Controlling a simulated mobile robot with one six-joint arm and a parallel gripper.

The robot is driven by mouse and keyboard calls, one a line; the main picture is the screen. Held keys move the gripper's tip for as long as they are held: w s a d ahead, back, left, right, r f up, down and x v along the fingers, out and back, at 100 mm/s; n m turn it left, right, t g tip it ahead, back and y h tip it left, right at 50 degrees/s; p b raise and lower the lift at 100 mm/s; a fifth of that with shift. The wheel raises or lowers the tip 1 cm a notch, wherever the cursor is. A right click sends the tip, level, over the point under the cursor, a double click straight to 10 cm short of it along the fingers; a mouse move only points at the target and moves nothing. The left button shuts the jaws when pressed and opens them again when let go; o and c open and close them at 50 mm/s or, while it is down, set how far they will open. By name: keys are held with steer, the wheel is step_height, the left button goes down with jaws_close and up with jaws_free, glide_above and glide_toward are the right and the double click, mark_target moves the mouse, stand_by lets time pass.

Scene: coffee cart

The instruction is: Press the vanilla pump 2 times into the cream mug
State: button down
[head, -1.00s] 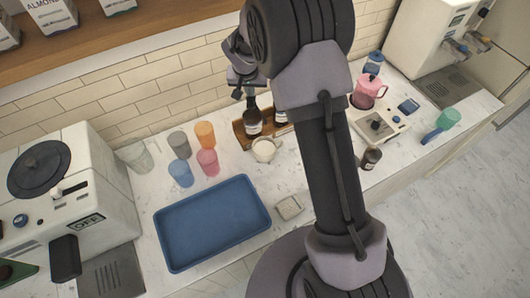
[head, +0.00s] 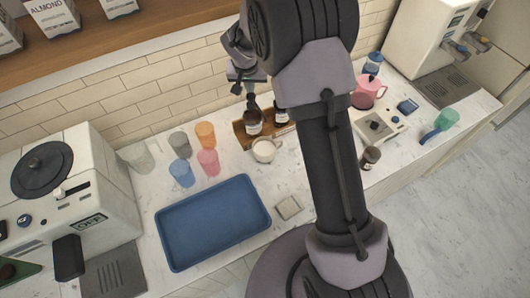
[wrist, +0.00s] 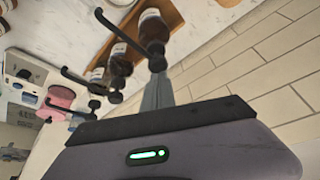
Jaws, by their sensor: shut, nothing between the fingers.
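My gripper (head: 252,102) is shut and empty, pointing down at the top of the leftmost dark pump bottle (head: 253,124) in the head view. In the wrist view its closed fingers (wrist: 158,84) end at the black pump head of the nearest bottle (wrist: 153,27); I cannot tell whether they touch it. That bottle has a pale label I cannot read, so its flavour is unclear. The cream mug (head: 264,150) stands upright on the counter just in front of the bottles. Its inside is too small to judge.
More pump bottles (wrist: 120,62) stand in a row in the wooden rack (head: 240,136) against the tiled wall. Coloured cups (head: 207,161) and a blue tray (head: 212,266) are to the left. A small dark jar (head: 370,157) and a pink pitcher (head: 367,90) are to the right.

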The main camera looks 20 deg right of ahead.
steer(key=shift+s+f+b, duration=0.1)
steer(key=shift+f+b, duration=1.2)
steer(key=shift+b, duration=0.05)
steer(key=shift+r+p, duration=0.8)
steer(key=shift+r, duration=0.55)
step_height(320, 180, up, 6)
steer(key=p, duration=0.3)
